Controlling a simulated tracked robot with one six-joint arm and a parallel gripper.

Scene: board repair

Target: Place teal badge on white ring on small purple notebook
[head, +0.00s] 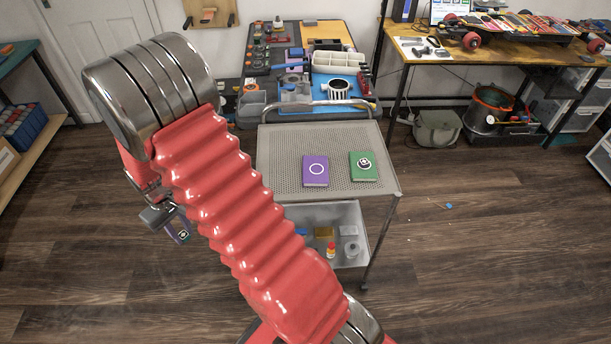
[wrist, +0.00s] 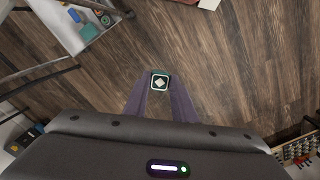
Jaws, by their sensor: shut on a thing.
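My gripper (wrist: 160,86) is shut on the teal badge (wrist: 160,80), a small dark square with a teal edge and a pale diamond, held between the fingertips. In the head view my gripper (head: 178,229) hangs left of the cart, above the floor, with the badge (head: 183,235) showing small at its tip. The small purple notebook (head: 309,179) lies flat on the cart top, to the right of my gripper. The white ring (head: 316,163) is on its cover, and nothing covers the ring.
A green notebook (head: 357,175) with a round black-and-white mark lies right of the purple one on the perforated grey cart top (head: 285,145). A raised handle (head: 318,105) runs along the cart's far edge. Open floor surrounds the cart's front and right.

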